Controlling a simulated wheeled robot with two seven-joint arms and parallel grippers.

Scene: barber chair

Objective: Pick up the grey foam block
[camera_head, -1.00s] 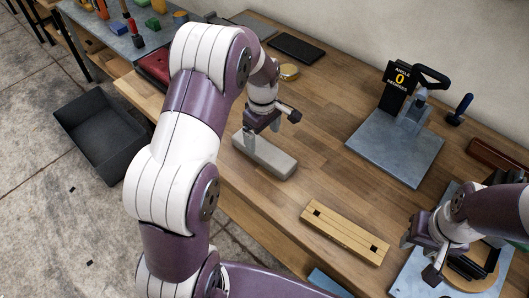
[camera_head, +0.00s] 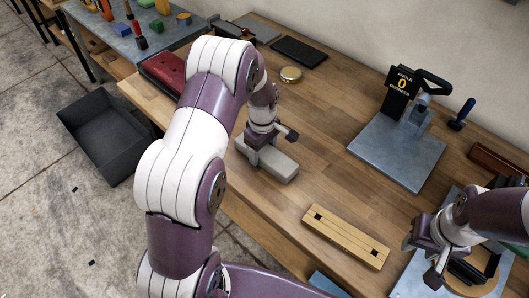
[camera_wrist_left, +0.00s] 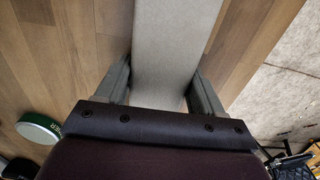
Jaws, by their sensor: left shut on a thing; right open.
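The grey foam block (camera_head: 277,163) lies on the wooden table, left of the middle in the head view. My left gripper (camera_head: 259,150) is lowered over its far-left part, with a finger on each side. In the left wrist view the block (camera_wrist_left: 172,45) runs between the two fingers, and the left gripper (camera_wrist_left: 160,85) is shut on it. The block appears to rest on the table; I cannot tell of any gap beneath it. My right gripper (camera_head: 425,262) is open at the lower right, above a blue-grey plate with a round wooden piece.
A slotted wooden bar (camera_head: 346,236) lies right of the block. An angle gauge stand (camera_head: 397,150) is at the back right. A round tin (camera_head: 291,74) and a dark flat pad (camera_head: 299,51) lie behind. A black bin (camera_head: 103,135) stands on the floor left. The table's middle is clear.

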